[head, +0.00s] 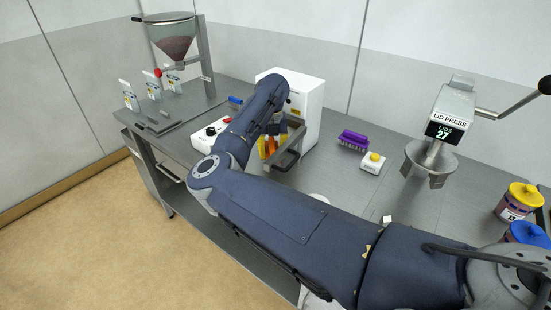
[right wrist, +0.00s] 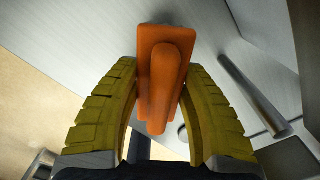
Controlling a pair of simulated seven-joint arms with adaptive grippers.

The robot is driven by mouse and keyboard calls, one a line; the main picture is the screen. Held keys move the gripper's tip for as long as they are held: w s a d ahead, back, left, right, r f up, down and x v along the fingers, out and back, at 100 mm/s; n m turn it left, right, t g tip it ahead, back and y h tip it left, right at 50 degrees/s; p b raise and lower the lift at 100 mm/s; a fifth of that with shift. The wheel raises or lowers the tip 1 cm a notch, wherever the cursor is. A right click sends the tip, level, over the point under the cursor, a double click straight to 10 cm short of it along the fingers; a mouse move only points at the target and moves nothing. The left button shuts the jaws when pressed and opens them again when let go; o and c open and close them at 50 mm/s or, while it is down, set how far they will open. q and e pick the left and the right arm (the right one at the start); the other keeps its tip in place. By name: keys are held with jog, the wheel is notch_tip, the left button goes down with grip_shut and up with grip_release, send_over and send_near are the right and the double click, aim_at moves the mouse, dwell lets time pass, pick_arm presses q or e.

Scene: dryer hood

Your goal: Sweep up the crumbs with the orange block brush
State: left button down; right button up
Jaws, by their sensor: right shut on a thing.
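My right gripper (head: 270,148) is at the end of the dark blue arm that crosses the head view, in front of the white dryer hood box (head: 306,102). The orange block brush (head: 271,144) shows only in small part there. In the right wrist view, the two yellow fingers are shut on the handle of the orange brush (right wrist: 166,48), one on each side. Its bristles cannot be made out. I cannot make out any crumbs. My left gripper is not in view.
A purple brush (head: 353,140) and a white box with a yellow button (head: 373,162) stand right of the hood. The lid press (head: 451,110) and lidded jars (head: 518,202) are farther right. A hopper (head: 172,38) and several small cartons (head: 130,95) stand at left.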

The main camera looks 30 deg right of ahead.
aim_at(272, 144)
jog(key=shift+r, duration=1.85)
jog(key=shift+r, duration=0.1)
